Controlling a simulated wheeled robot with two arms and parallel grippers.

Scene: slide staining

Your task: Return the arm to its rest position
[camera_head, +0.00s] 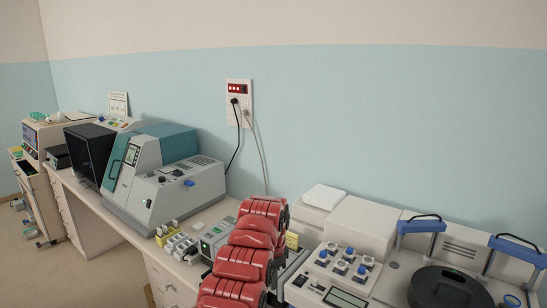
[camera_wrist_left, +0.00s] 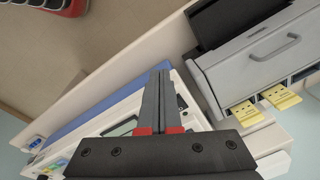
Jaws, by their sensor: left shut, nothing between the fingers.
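My left arm (camera_head: 245,255), red and ribbed, rises from the bottom middle of the head view, over the bench. Its gripper is mostly hidden behind the arm there. In the left wrist view my left gripper (camera_wrist_left: 161,70) is shut, with its two grey fingers side by side, red at their bases, and nothing between them. The fingers are seen over a white device with a blue edge (camera_wrist_left: 95,115); I cannot tell the distance to it. My right gripper is in neither view.
The bench carries a teal and grey machine (camera_head: 140,165) on the left and a white device with blue-capped knobs (camera_head: 340,265) on the right. A round black lid (camera_head: 450,290) is at lower right. Yellow tabs (camera_wrist_left: 282,96) stick out of a grey unit (camera_wrist_left: 255,65) near the fingers.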

